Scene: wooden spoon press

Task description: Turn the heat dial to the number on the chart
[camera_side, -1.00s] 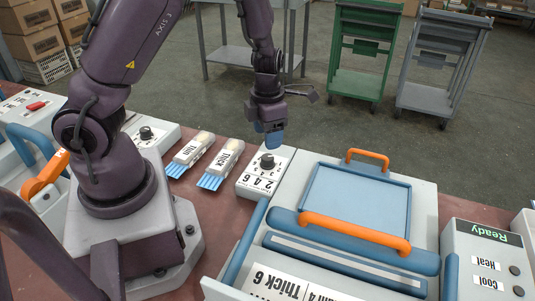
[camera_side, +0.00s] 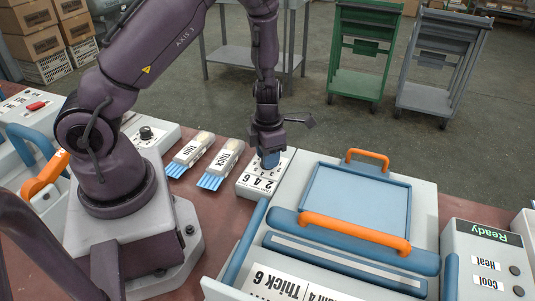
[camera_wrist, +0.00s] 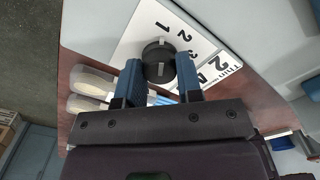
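The heat dial (camera_wrist: 158,60) is a round black knob on a white box (camera_side: 246,186). In the wrist view the numbers 1, 2 and 3 show beside it; its other numbers are hidden. My gripper (camera_wrist: 160,65) is down at the dial, its two blue fingers spread on either side; whether they touch it is unclear. In the side view my gripper (camera_side: 269,161) covers the dial. A label (camera_side: 262,183) with 2, 4 and 6 is on the box; its small words are hard to read. A card (camera_side: 280,282) on the press front reads "Thick 6" and a partly cut-off line with 4.
Two blue-bristled brushes marked Thin (camera_side: 190,152) and Thick (camera_side: 222,163) lie left of the box. The press (camera_side: 425,215) with orange handles stands close on its right. A panel (camera_side: 490,240) reads Ready, Heat and Cool.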

